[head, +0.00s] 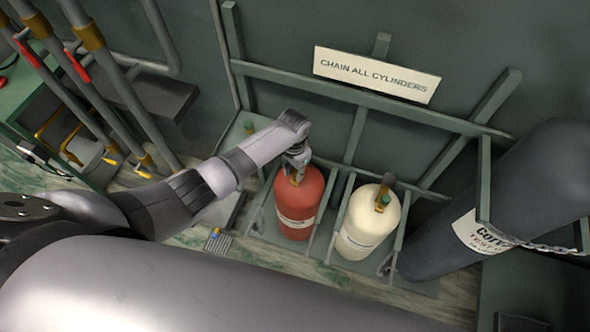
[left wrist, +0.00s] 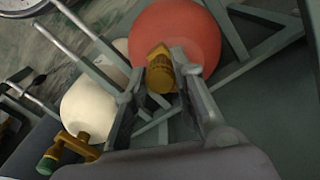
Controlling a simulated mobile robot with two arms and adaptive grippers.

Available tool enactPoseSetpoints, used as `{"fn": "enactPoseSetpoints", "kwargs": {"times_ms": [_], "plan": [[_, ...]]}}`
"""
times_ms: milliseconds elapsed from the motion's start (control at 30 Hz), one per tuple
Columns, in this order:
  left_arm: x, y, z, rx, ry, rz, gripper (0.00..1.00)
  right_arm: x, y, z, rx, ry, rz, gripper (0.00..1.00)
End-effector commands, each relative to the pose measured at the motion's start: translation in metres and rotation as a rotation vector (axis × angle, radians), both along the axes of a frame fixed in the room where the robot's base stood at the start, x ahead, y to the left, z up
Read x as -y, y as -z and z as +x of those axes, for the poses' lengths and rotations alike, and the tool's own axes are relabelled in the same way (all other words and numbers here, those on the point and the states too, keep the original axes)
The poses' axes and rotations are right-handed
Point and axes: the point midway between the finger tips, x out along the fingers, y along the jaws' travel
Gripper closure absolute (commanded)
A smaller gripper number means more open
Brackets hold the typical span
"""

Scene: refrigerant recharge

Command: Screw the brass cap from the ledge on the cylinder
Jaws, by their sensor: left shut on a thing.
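The red cylinder (head: 299,205) stands in the rack, and its rounded top fills the upper middle of the left wrist view (left wrist: 190,30). My left gripper (head: 297,170) is at the top of this cylinder. In the left wrist view its fingers (left wrist: 159,68) are on either side of a brass piece, the brass cap (left wrist: 160,78), and shut on it. The cap is at the brass valve on the red cylinder's top. I cannot tell whether it is threaded on. My right gripper is not in view.
A cream cylinder (head: 367,222) with a brass valve and green knob (head: 383,199) stands right of the red one. A large dark cylinder (head: 500,200) leans further right with a chain. Green rack bars surround them.

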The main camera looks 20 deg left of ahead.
Motion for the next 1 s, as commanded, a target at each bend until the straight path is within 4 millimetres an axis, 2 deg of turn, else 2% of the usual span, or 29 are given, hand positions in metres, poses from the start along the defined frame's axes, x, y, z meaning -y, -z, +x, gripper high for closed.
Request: {"fn": "enactPoseSetpoints", "kwargs": {"times_ms": [67, 333, 700, 1000], "plan": [[0.0, -0.0008, 0.0005, 0.0, 0.022, 0.0, 1.0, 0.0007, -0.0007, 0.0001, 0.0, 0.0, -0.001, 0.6], [-0.0004, -0.0002, 0.0007, 0.001, 0.289, 0.0, 1.0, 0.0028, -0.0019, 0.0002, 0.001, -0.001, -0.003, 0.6], [-0.0008, -0.0003, 0.0011, 0.001, 0.34, -0.001, 1.0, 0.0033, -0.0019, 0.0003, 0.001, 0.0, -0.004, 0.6], [-0.0017, 0.0002, 0.0018, 0.002, 0.618, 0.001, 1.0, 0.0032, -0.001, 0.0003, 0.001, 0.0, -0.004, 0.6]]}}
